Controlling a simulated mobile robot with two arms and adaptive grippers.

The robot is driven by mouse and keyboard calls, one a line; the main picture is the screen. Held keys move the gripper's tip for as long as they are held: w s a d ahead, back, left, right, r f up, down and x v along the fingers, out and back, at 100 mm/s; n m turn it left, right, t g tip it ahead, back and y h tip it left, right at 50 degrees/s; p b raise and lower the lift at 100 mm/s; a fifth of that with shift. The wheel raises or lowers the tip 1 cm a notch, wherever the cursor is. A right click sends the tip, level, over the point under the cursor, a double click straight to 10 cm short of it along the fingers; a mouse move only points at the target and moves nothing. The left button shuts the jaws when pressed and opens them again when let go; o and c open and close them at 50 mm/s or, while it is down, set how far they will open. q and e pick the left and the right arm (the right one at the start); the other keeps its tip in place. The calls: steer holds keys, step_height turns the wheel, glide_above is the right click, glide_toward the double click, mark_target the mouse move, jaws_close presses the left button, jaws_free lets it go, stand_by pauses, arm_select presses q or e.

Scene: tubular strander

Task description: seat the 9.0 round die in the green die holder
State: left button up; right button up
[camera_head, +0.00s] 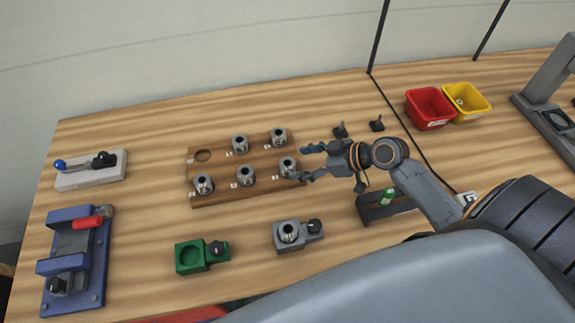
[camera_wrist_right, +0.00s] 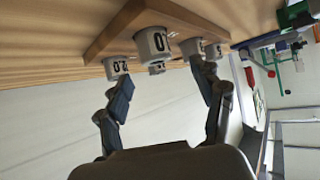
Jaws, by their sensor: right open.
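The green die holder (camera_head: 190,258) stands near the table's front, its round seat empty and a dark knob at its right. Several round metal dies stand on a wooden rack (camera_head: 222,192). I cannot tell which one is the 9.0 die. My right gripper (camera_head: 306,162) is open at the rack's right end, its fingers beside the front-right die (camera_head: 287,165). In the right wrist view the open fingers (camera_wrist_right: 163,85) point toward dies with dark printed numbers, the nearest being a large one (camera_wrist_right: 153,43). Nothing is held. My left gripper is out of view.
A grey holder (camera_head: 287,244) with a die in it stands right of the green one. A blue fixture (camera_head: 75,260) and a white base with a lever (camera_head: 90,178) are at left. Red (camera_head: 430,110) and yellow bins (camera_head: 468,103) stand at back right. The rack's back-left hole (camera_head: 203,156) is empty.

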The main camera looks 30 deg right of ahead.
mark_target(290, 163)
steer(key=x, duration=0.1)
steer(key=p+x, duration=0.1)
steer(key=x, duration=0.1)
steer(key=shift+w+f, duration=0.25)
steer(key=shift+w+a+f, duration=0.15)
steer(key=shift+w+f, duration=0.15)
steer(key=shift+f, duration=0.05)
steer(key=shift+s, duration=0.1)
steer(key=c, duration=0.3)
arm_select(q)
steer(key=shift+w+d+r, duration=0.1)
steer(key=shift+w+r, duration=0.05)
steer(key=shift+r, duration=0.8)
arm_select(e)
steer(key=shift+r, duration=0.1)
jaws_close()
